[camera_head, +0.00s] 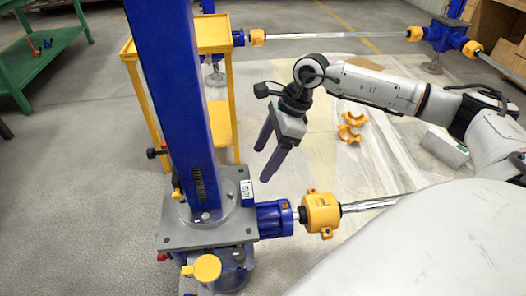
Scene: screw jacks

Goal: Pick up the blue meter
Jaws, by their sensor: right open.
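A small blue item (47,43) lies on the green table (40,60) at the upper left, beside a small red item (35,51). It is too small to tell whether it is the blue meter. No other thing in view is clearly a meter. My right gripper (262,165) points down and to the left at mid-picture, just right of the blue column. Its two dark blue fingers are apart with nothing between them. It is far from the green table. My left gripper is out of view.
A tall blue screw jack column (180,90) stands on a grey plate (175,235), with a yellow coupling (320,213) and shaft to its right. A yellow stand (213,34) is behind it. Orange pieces (352,125) and a grey box (445,148) lie on the floor.

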